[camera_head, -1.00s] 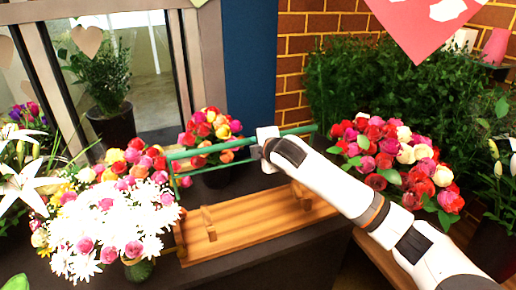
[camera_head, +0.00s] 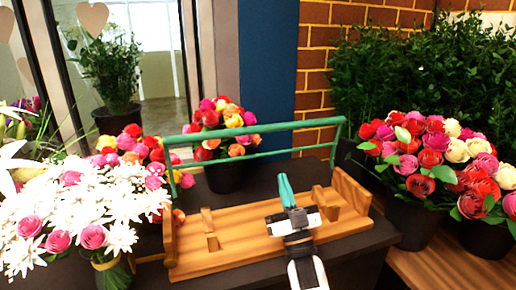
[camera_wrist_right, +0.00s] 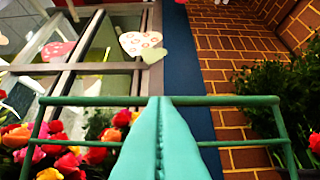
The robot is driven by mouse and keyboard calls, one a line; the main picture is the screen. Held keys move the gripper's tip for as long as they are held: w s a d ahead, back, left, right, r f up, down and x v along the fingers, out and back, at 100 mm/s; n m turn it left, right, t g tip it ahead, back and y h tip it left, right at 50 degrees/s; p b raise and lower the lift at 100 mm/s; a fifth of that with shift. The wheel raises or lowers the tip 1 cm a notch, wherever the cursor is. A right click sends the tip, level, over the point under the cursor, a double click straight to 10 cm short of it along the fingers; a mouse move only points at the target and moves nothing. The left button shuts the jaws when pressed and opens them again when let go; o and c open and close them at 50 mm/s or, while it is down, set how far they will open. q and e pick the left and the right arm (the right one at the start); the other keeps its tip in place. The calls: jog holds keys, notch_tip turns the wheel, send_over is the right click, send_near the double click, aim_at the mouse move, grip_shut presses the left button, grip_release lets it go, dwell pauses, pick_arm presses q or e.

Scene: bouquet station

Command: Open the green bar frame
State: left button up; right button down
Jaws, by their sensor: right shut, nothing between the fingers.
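The green bar frame (camera_head: 262,127) stands raised at the back of a wooden base (camera_head: 240,240), with its two bars running left to right above it. My right gripper (camera_head: 285,182) is shut and empty, its teal fingers pointing up and away over the base, in front of the frame. In the right wrist view the shut fingers (camera_wrist_right: 161,105) cover the middle of the green frame (camera_wrist_right: 232,100), whose posts show on both sides. I cannot tell whether the fingers touch the frame. My left gripper is not in view.
A white flower bouquet (camera_head: 75,215) crowds the base's left end. A potted rose bunch (camera_head: 225,125) stands behind the frame. More roses (camera_head: 430,155) stand to the right. The dark counter (camera_head: 345,245) has little free room in front.

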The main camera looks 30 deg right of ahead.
aim_at(265, 132)
jog(key=w+f+p+x, duration=0.1)
jog(key=f+p+x, duration=0.1)
jog(key=x, duration=1)
jog(key=shift+w+d+p, duration=0.2)
jog(key=shift+w+p, duration=0.3)
jog(key=shift+p, duration=0.05)
jog(key=shift+r, duration=0.15)
jog(key=w+p, duration=0.1)
jog(key=p, duration=0.1)
jog(key=w+r+g+p, duration=0.1)
jog(key=p, duration=0.1)
jog(key=w+g+p, duration=0.1)
jog(key=p, duration=0.1)
jog(key=shift+d+r, duration=0.2)
jog(key=shift+d, duration=0.2)
jog(key=shift+w+d+f+g+y+p, duration=0.1)
jog(key=shift+w+f+g+y+p, duration=0.2)
jog(key=shift+w+g+p, duration=0.35)
jog(key=shift+s, duration=0.1)
